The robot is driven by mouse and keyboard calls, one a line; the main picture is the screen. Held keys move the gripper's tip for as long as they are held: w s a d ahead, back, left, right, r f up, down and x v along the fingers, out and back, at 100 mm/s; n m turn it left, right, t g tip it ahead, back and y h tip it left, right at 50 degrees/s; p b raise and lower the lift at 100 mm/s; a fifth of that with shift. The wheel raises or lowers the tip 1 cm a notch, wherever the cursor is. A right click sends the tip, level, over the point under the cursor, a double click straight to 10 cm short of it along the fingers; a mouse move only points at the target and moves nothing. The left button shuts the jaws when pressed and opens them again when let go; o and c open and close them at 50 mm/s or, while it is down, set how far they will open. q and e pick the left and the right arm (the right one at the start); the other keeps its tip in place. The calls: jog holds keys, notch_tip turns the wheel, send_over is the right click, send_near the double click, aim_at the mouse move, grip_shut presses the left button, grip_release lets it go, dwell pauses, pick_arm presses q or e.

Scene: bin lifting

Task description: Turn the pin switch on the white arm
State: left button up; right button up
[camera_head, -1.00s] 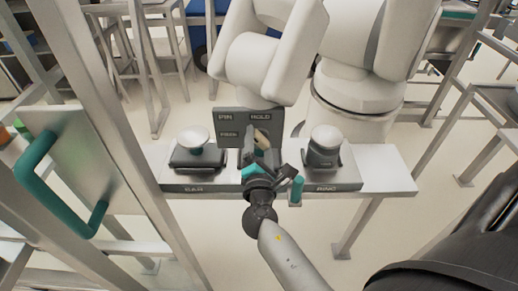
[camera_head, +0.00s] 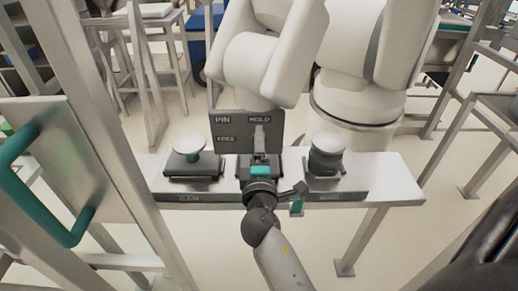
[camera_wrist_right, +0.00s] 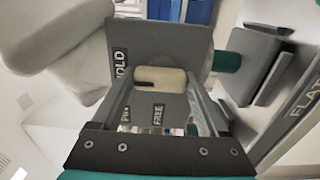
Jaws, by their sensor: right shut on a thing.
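The pin switch is a pale lever (camera_head: 260,138) on a dark grey panel (camera_head: 232,122) marked PIN, HOLD and FREE, at the lower end of the white arm (camera_head: 262,65). In the head view it stands about upright below the word HOLD. My right gripper (camera_head: 259,158) is in front of the panel, and its body hides the lower part of the lever. In the right wrist view the lever's pale knob (camera_wrist_right: 160,78) lies between the fingers of my right gripper (camera_wrist_right: 165,95), which is shut on it. My left gripper is not in view.
A steel frame post (camera_head: 95,120) and a door with a teal handle (camera_head: 28,205) stand at the left.

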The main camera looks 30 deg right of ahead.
jog(key=shift+d+r, duration=0.1)
jog(key=shift+r, duration=0.05)
jog(key=o, duration=1.2)
jog(key=shift+o, duration=0.2)
